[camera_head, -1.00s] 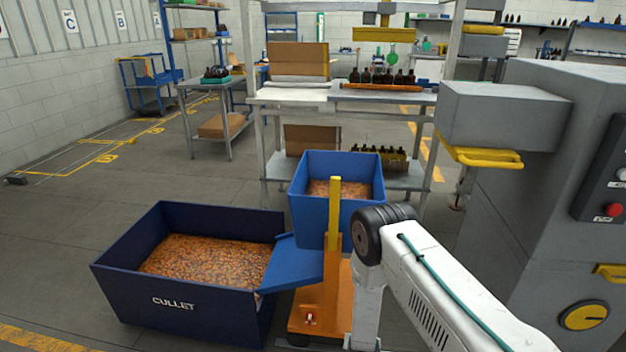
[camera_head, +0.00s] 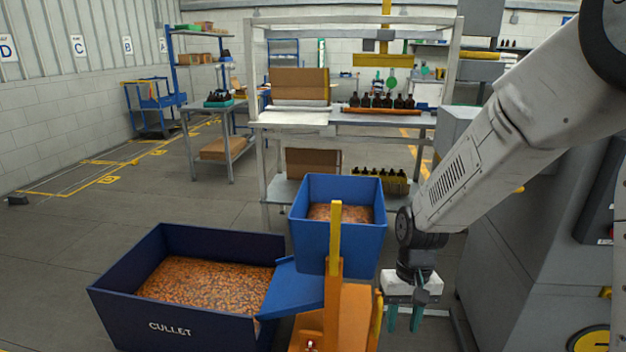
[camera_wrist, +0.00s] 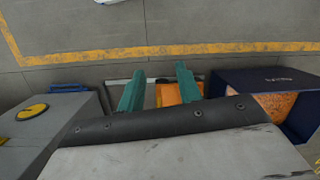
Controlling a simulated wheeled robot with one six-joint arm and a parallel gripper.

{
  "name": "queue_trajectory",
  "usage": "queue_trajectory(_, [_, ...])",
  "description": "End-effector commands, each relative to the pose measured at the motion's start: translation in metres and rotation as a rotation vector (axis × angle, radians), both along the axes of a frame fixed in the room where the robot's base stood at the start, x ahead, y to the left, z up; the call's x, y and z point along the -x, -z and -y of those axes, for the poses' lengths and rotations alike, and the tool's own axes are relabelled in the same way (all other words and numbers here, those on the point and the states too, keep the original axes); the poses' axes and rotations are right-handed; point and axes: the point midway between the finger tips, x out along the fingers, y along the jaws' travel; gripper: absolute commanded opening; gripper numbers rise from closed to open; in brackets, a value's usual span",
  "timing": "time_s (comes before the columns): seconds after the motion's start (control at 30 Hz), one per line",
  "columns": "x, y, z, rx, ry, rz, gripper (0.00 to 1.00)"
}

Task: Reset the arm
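My gripper (camera_head: 403,318) hangs from my raised arm at the lower right of the head view, pointing down. It is beside the orange tipper stand, to its right. In the wrist view its two green fingers (camera_wrist: 158,92) are apart with nothing between them; floor and part of the orange stand (camera_wrist: 180,93) show beyond. No object is held.
A blue tub (camera_head: 338,235) of amber cullet is on the orange stand (camera_head: 352,310), close to my gripper. A dark blue cullet bin (camera_head: 185,325) stands left. A grey machine (camera_head: 525,250) stands right. A bench (camera_head: 375,118) with amber bottles (camera_head: 380,101) is behind.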

Motion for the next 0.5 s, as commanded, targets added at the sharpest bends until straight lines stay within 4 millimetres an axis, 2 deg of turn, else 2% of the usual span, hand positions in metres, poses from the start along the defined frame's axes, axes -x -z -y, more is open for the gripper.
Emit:
queue_trajectory(0.03, [0.014,-0.023,0.007,0.003,-0.007,-0.005,0.35])
queue_trajectory(0.2, [0.067,-0.082,0.028,0.022,-0.026,-0.038,0.35])
queue_trajectory(0.4, [0.127,-0.134,0.051,0.048,-0.032,-0.029,0.35])
queue_trajectory(0.5, [0.153,-0.154,0.060,0.061,-0.026,0.003,0.35])
